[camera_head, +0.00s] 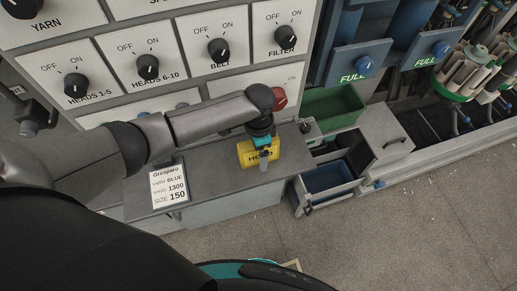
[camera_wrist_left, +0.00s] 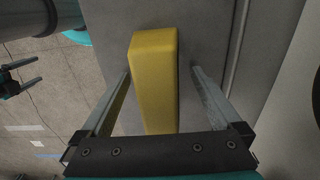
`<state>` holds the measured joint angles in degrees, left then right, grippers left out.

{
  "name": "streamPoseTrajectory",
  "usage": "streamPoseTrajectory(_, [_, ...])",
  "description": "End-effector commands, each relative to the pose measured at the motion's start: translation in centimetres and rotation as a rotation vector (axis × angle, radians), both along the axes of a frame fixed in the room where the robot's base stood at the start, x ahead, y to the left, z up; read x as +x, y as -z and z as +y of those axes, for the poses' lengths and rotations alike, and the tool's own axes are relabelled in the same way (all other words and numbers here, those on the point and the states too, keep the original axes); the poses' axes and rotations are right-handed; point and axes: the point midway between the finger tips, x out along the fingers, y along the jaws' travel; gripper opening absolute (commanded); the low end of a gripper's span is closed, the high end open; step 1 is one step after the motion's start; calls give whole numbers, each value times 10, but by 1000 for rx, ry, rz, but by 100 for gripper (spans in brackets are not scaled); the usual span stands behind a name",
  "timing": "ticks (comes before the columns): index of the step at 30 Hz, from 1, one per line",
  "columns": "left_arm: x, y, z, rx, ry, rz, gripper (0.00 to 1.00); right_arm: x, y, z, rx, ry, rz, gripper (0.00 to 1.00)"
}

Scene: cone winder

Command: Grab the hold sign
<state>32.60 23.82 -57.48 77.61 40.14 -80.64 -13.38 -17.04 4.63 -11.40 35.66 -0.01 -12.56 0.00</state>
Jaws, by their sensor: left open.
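The yellow hold sign (camera_head: 247,153) stands on the grey shelf below the switch panel, with dark lettering on its front. My left gripper (camera_head: 265,157) is right over it in the head view and covers part of it. In the left wrist view the sign is a plain yellow block (camera_wrist_left: 154,75) between the two fingers of my left gripper (camera_wrist_left: 160,70). The fingers are apart, with a clear gap on the right; the left finger is closer to the block. My right gripper (camera_wrist_left: 30,72) shows small at the left edge of that view, its fingers apart and empty.
The panel with black knobs (camera_head: 218,50) and a red knob (camera_head: 279,98) rises behind. A green bin (camera_head: 330,108) and an open blue drawer (camera_head: 328,178) are at right. Floor in front is clear.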

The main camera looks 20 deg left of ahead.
Motion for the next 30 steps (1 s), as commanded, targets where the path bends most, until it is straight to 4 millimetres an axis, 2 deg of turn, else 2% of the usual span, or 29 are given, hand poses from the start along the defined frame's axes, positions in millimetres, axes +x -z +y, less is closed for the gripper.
streamPoseTrajectory(5, [0, 0, 0, 0, 1, 0, 98, -1, 0, 0, 0, 0, 2, 88])
streamPoseTrajectory(30, [0, 0, 0, 0, 0, 0, 5, -4, 0, 0, 0, -1, 7, 88])
